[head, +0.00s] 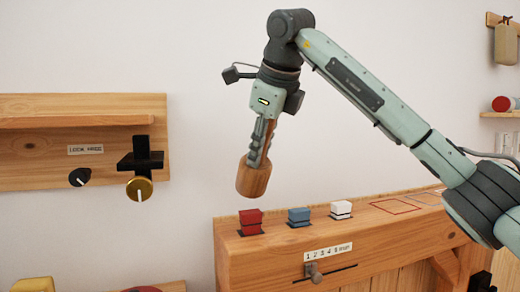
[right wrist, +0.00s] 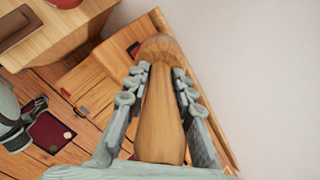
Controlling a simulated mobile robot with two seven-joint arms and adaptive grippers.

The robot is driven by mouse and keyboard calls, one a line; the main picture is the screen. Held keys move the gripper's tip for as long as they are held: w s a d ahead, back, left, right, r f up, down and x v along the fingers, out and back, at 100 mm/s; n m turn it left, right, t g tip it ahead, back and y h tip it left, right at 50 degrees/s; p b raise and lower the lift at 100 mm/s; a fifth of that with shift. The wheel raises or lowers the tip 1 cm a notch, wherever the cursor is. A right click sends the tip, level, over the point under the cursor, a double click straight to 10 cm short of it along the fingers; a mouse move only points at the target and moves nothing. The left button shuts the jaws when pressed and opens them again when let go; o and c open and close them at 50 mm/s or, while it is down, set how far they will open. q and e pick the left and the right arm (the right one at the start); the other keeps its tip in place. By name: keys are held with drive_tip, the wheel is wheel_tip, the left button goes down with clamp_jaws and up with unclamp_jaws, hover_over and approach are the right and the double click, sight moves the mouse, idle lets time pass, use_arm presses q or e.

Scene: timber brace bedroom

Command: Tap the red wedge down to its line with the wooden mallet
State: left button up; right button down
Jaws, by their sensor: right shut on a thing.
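My right gripper (head: 260,145) is shut on the wooden mallet (head: 253,179), with the mallet's head hanging lowest. The mallet also shows in the right wrist view (right wrist: 161,115), between the two fingers. The red wedge (head: 250,217) stands upright in the top of the wooden bench (head: 335,241), at its left end. The mallet head is above the red wedge, with a visible gap between them. The line on the wedge is too small to make out. My left gripper does not show.
A blue block (head: 299,214) and a white block (head: 341,208) stand right of the wedge. A numbered plate and slider knob (head: 313,272) are on the bench front. A wooden wall shelf (head: 60,125) with a dark knob and a gold knob is at left.

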sight(261, 170)
wheel_tip(261, 170, down, 5)
drive_tip(key=b, duration=0.3)
drive_tip(key=shift+r, duration=0.2)
wheel_tip(261, 170, up, 4)
drive_tip(key=p, duration=0.3)
drive_tip(key=shift+f, duration=0.15)
drive_tip(key=shift+r, duration=0.75)
drive_tip(key=shift+f, duration=0.15)
